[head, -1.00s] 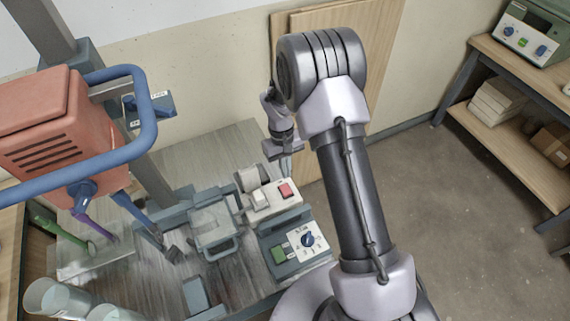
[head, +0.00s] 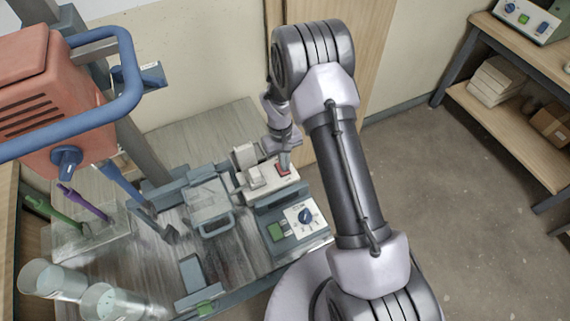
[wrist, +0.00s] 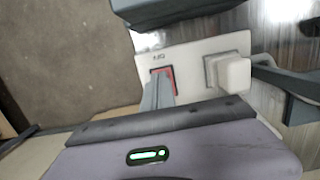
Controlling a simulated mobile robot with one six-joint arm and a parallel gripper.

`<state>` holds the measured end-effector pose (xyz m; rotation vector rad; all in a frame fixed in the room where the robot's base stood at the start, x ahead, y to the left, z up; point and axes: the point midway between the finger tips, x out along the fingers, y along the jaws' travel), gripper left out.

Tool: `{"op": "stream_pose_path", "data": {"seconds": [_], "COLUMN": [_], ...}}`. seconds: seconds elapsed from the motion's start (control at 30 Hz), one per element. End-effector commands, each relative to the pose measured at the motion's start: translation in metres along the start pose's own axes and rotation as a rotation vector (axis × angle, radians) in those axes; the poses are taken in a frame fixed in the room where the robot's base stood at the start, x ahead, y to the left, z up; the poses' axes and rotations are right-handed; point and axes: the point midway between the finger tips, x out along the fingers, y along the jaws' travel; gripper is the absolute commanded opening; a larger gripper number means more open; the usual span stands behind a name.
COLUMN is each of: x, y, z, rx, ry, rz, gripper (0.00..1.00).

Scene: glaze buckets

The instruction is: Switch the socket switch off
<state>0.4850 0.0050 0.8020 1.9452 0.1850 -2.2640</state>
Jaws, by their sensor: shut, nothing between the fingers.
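The socket switch (head: 283,168) is a red rocker on a white socket plate (head: 262,187), which also carries a white plug (head: 256,172). In the wrist view the red switch (wrist: 167,73) sits left of the plug (wrist: 234,74) on the white plate (wrist: 196,56). My gripper (head: 285,171) is shut and empty, its fingertips pointing down at the switch. In the wrist view the fingers (wrist: 158,88) overlap the lower left part of the switch and hide it. I cannot tell whether they touch it or which way the rocker is tilted.
A control box (head: 292,228) with a dial and green button stands in front of the socket. A grey clamp frame (head: 207,203) is to the left. The red mixer with a blue handle (head: 62,90) hangs at upper left. Clear cups (head: 105,300) stand at lower left.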

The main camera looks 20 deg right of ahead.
Motion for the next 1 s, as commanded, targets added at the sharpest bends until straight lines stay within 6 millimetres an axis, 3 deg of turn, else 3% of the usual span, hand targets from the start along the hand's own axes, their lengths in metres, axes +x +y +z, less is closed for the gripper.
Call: {"op": "stream_pose_path", "data": {"seconds": [0.03, 0.37, 0.87, 1.0], "x": [0.011, 0.013, 0.008, -0.004], "y": [-0.001, -0.002, -0.002, -0.003], "z": [0.008, 0.007, -0.011, -0.009], "rx": [-0.001, 0.001, -0.001, -0.001], "ry": [-0.023, -0.030, -0.016, -0.014], "rz": [-0.004, -0.005, -0.003, -0.003], "gripper": [0.00, 0.00, 0.00, 0.00]}}
